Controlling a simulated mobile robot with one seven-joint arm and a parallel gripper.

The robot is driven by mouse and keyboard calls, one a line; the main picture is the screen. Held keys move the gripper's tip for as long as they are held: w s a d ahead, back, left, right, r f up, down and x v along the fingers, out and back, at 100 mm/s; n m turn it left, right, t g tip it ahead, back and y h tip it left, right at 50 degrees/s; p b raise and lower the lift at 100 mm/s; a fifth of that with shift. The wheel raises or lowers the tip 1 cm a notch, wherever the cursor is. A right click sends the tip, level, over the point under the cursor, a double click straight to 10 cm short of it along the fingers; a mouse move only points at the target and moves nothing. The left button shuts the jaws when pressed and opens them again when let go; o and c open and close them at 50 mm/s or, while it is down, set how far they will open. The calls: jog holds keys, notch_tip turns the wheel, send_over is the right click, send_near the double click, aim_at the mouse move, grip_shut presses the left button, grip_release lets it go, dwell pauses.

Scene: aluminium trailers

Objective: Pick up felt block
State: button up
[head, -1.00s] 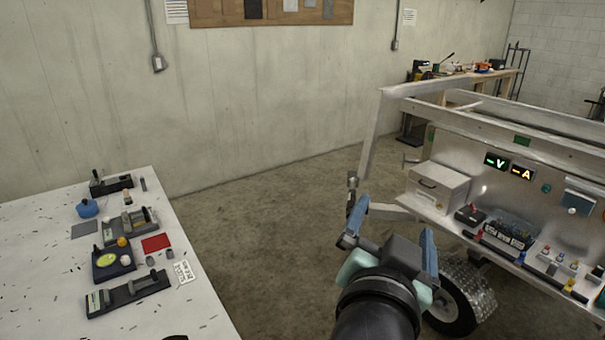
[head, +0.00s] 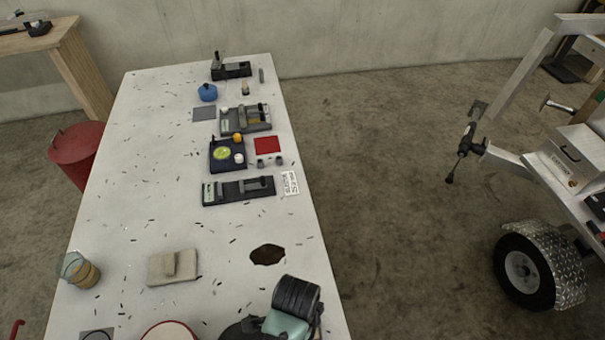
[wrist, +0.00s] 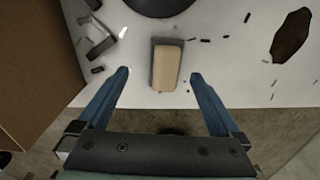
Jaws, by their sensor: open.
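The felt block (wrist: 167,66) is a tan block with a grey layer under it, on the white table near its edge. In the wrist view it lies between the two blue fingers of my gripper (wrist: 159,75). The fingers are open, with a visible gap on each side of the block. I cannot tell how far above the table the fingertips are. In the head view my arm's end is at the bottom edge and largely hides the block and the fingers.
A dark round object (wrist: 160,5) stands just beyond the block, and a brown box (wrist: 38,70) is at the left. A dark stain (head: 267,254), a folded beige cloth (head: 170,270) and a glass jar (head: 80,270) are on the table (head: 130,215). Several tools sit farther back.

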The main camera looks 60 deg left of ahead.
jog(key=shift+w+a+f, duration=0.2)
jog(key=shift+f, duration=0.55)
jog(key=shift+w+a+f+p, duration=0.1)
jog(key=shift+f+p, duration=0.15)
jog(key=shift+f, duration=0.85)
jog(key=shift+w+a+f+p, duration=0.1)
jog(key=shift+f+p, duration=0.1)
jog(key=shift+f, duration=0.85)
jog(key=shift+d, duration=0.1)
jog(key=c, duration=1.4)
